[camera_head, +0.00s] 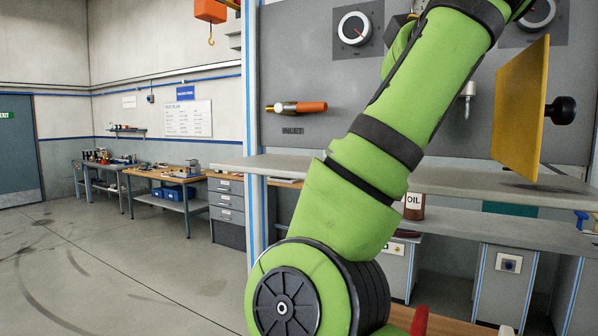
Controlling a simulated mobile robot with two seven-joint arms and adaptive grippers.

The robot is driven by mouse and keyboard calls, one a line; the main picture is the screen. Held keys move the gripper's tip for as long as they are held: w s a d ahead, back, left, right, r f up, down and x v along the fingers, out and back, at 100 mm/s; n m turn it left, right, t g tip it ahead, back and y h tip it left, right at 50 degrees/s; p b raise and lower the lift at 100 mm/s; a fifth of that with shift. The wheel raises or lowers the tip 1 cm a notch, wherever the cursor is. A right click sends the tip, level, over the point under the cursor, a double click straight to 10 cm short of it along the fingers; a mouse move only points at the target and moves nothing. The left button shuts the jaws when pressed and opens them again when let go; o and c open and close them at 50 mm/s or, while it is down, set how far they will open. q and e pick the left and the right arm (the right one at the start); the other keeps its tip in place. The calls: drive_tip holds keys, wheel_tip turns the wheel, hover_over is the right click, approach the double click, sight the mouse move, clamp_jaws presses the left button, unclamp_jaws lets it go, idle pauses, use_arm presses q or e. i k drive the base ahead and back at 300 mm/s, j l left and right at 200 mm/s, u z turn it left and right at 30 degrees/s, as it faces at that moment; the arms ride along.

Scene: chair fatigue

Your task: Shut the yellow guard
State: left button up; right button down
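The yellow guard (520,108) is a flat upright panel at the right. It stands at an angle out from the grey wall panel, above the grey bench top. A round black knob (562,110) sticks out from its right-hand face. One of my green arms crosses the middle of the view, from the bottom up to the top right. It hides part of the wall panel to the left of the guard. Neither of my grippers shows in the view.
The grey wall panel (300,60) carries a gauge (355,28) and an orange-handled inlet valve (297,107). The bench top (270,166) runs below it. An oil can (414,206) stands on the lower shelf. Open floor (110,270) lies at the left.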

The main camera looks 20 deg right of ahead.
sight(521, 108)
drive_tip(key=k+j, duration=0.75)
drive_tip(key=k, duration=0.1)
